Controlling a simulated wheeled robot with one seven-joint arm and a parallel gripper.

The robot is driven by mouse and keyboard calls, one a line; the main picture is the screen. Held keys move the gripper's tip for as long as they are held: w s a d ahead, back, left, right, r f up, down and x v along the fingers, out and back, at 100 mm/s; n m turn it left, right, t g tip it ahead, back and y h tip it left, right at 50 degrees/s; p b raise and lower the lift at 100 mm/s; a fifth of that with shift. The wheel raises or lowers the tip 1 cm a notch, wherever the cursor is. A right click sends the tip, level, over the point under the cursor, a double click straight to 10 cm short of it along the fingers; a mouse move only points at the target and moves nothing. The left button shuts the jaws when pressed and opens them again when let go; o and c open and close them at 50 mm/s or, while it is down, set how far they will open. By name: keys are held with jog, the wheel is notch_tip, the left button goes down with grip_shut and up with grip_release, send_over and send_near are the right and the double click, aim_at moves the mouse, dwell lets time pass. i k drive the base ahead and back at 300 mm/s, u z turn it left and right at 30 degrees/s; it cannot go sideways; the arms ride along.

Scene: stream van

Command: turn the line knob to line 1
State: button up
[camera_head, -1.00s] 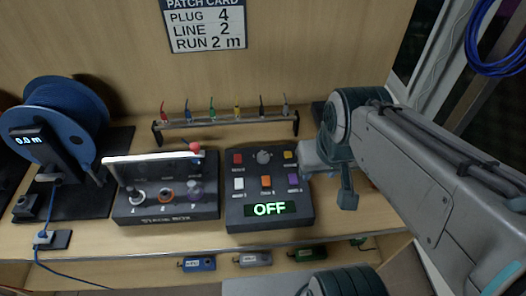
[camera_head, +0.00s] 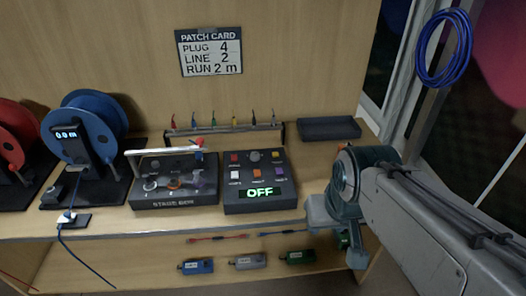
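A dark control box (camera_head: 230,205) stands on the bench with a lit display (camera_head: 263,191) reading OFF. A round grey knob (camera_head: 254,156) sits at its top middle, between a red button (camera_head: 234,157) and an orange-yellow button (camera_head: 277,155). I cannot read which way the knob points, and its label is too small to read. My gripper (camera_head: 338,232) is to the right of the box, at the bench's front edge, apart from the knob. Its fingers are partly hidden by my wrist, so I cannot tell their opening.
A rack of coloured plugs (camera_head: 222,128) is behind. A blue reel (camera_head: 90,121) is further left. A card (camera_head: 209,52) reads plug 4, line 2, run 2 m. An empty tray (camera_head: 330,128) stands back right.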

aim_at(255, 156)
jog(key=z, duration=0.5)
jog(key=i, duration=0.95)
jog(key=u, duration=0.65)
